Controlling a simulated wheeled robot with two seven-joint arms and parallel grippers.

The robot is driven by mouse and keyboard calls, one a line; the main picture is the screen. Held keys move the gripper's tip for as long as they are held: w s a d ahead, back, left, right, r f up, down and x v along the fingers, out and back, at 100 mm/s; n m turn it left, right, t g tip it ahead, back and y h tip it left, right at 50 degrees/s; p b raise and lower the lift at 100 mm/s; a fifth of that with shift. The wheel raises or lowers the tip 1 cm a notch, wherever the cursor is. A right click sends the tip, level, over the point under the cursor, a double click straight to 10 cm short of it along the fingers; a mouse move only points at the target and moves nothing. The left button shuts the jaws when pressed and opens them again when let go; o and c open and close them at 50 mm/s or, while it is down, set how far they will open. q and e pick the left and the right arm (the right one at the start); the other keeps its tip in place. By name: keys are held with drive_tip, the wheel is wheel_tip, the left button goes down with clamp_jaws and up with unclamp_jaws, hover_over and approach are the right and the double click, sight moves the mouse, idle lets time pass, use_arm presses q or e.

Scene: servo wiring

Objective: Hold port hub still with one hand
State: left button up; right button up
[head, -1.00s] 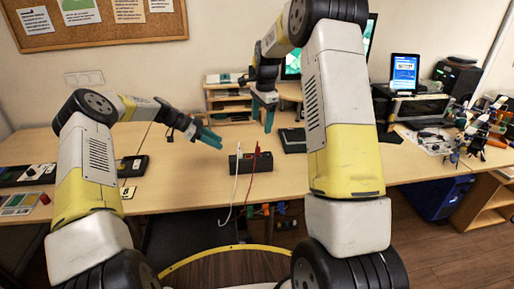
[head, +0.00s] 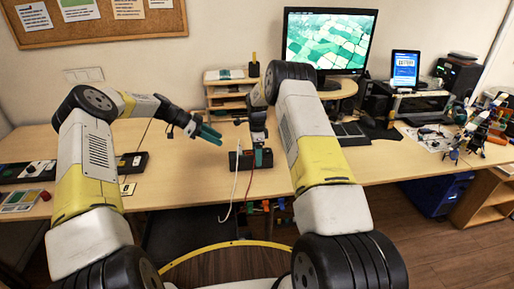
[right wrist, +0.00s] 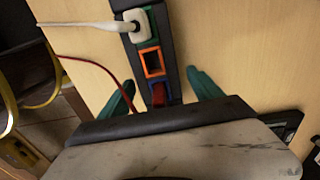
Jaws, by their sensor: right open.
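The port hub (head: 240,161) is a dark bar on the table. In the right wrist view the hub (right wrist: 176,78) has a white plug (right wrist: 138,22) in its green port, an empty-looking orange port (right wrist: 153,62), and a red piece (right wrist: 158,95) at its blue port. My right gripper (right wrist: 163,92) is open, with one teal finger on each side of the hub; contact cannot be told. My left gripper (head: 208,133) is open and empty, above the table left of the hub.
A white cable (head: 234,185) hangs over the table's front edge; a red cable (right wrist: 92,60) runs left of the hub. A monitor (head: 325,40) and small shelf (head: 228,92) stand behind. Dark devices (head: 130,165) lie at left. Bare table lies between.

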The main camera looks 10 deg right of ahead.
drive_tip(key=shift+f, duration=1.1)
use_arm(q)
drive_tip(key=shift+o, duration=0.4)
use_arm(e)
drive_tip(key=c, duration=1.6)
use_arm(q)
drive_tip(key=n+t+y, duration=0.1)
drive_tip(key=n+y, duration=0.1)
drive_tip(key=y, duration=0.4)
approach(239, 146)
drive_tip(key=x, duration=0.9)
drive_tip(key=shift+w+f, duration=0.15)
drive_tip(key=shift+w, duration=0.05)
drive_tip(key=shift+c, duration=0.2)
